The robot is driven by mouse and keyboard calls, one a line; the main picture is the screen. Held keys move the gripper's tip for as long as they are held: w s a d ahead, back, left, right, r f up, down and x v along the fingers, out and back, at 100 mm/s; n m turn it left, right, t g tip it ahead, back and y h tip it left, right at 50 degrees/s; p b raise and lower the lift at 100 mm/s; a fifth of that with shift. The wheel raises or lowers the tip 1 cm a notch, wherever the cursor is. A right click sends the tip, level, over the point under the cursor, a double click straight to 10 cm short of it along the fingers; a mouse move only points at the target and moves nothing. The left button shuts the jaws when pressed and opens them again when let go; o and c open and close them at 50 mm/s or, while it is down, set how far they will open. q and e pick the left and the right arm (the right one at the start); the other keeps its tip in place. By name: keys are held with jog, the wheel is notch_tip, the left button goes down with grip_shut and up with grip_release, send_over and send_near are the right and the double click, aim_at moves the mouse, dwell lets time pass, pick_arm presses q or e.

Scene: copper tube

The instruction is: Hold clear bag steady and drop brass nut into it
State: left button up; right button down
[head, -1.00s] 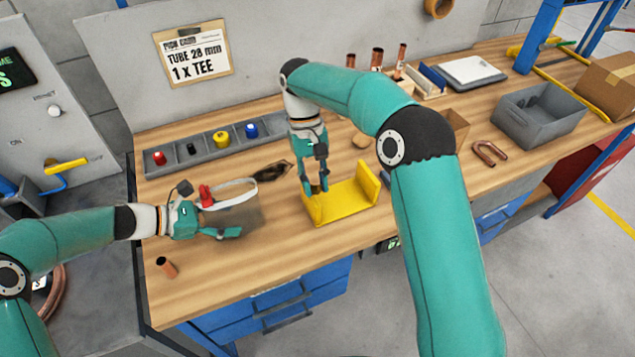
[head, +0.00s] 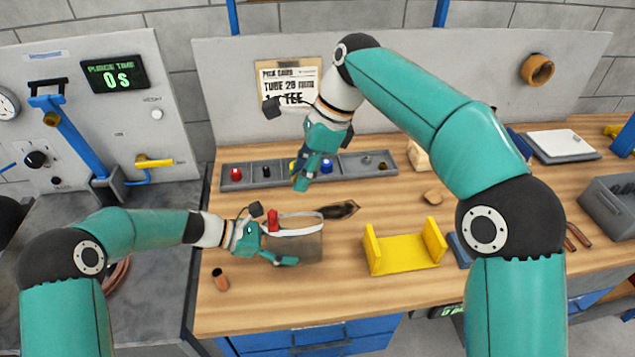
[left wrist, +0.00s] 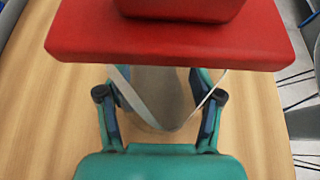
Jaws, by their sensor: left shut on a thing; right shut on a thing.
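The clear bag (head: 303,243), with a pale rim, stands on the wooden bench at left of centre. My left gripper (head: 272,248) is shut on its left side, and a red block (head: 272,220) sits by the rim there. In the left wrist view the bag (left wrist: 160,92) shows between the fingers, and the red block (left wrist: 170,45) covers the upper part. My right gripper (head: 302,184) is shut, fingers pointing down, raised above the bench beyond the bag. The brass nut is too small or hidden to make out at its fingertips.
A grey parts tray (head: 232,183) with coloured pieces lies behind the bag. A yellow cradle (head: 405,262) stands to the right. A dark leaf-shaped item (head: 342,210) lies next to the bag's rim. A short copper tube (head: 220,279) lies at front left.

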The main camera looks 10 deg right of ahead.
jog(key=shift+f, duration=2.9)
jog(key=c, duration=0.8)
grip_release()
jog(key=shift+c, duration=0.2)
jog(key=v, duration=1.2)
jog(key=shift+a, duration=0.1)
